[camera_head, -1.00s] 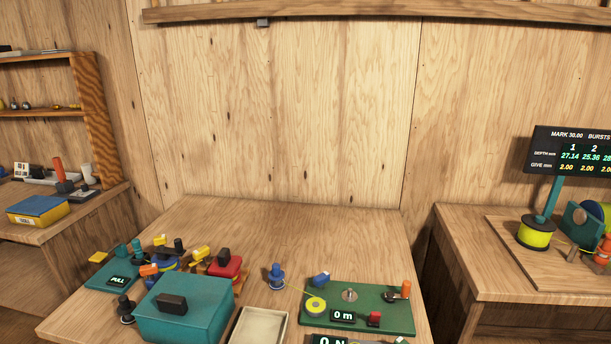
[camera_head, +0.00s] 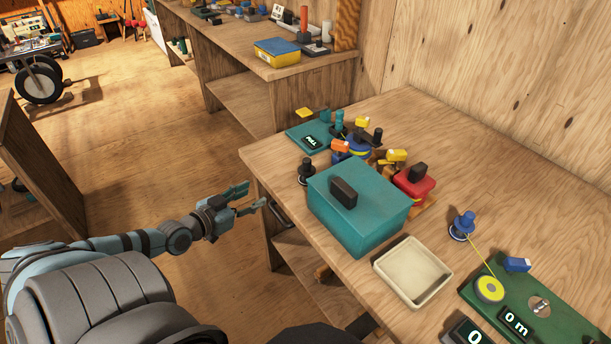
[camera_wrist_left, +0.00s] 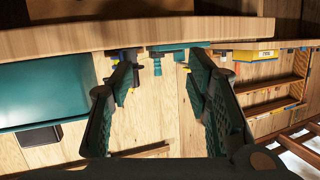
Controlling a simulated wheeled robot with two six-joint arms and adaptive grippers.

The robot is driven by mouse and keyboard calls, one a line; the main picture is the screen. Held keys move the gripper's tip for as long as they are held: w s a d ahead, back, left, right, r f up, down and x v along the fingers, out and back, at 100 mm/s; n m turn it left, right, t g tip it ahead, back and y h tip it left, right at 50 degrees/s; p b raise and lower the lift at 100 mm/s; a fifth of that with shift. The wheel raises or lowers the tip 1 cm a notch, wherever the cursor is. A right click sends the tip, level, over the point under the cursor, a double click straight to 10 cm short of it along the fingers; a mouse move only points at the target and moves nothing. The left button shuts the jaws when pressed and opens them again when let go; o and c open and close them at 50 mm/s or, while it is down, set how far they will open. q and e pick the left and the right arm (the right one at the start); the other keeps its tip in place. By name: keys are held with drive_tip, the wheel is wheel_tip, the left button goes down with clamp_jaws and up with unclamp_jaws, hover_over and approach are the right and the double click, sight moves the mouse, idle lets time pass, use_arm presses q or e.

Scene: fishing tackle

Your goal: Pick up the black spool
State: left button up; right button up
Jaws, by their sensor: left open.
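The black spool (camera_head: 306,172) stands upright on the table at the left corner of a teal box. In the wrist view I cannot make it out; the left finger may hide it. My left gripper (camera_head: 254,196) is open and empty, just off the table's left edge and to the left of the spool, apart from it. In the wrist view its two spread fingers (camera_wrist_left: 160,75) point toward the table edge. My right gripper is not in view.
The teal box (camera_head: 352,228) with a black handle stands close beside the spool. A teal board (camera_head: 297,133), yellow, orange and red pieces, a cream tray (camera_head: 437,267), a blue spool (camera_head: 464,222) and a green board (camera_head: 558,324) share the table. The table edge (camera_wrist_left: 200,32) lies before the gripper.

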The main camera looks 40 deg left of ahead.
use_arm(q)
drive_tip(key=t+h, duration=0.1)
drive_tip(key=h, duration=0.1)
approach(304, 163)
drive_tip(key=v, duration=0.2)
drive_tip(key=b+x, duration=0.1)
drive_tip(key=x, duration=1.2)
drive_tip(key=shift+f+b, duration=0.1)
drive_tip(key=shift+b, duration=0.2)
drive_tip(key=shift+w, duration=0.2)
drive_tip(key=shift+s, duration=0.1)
clamp_jaws()
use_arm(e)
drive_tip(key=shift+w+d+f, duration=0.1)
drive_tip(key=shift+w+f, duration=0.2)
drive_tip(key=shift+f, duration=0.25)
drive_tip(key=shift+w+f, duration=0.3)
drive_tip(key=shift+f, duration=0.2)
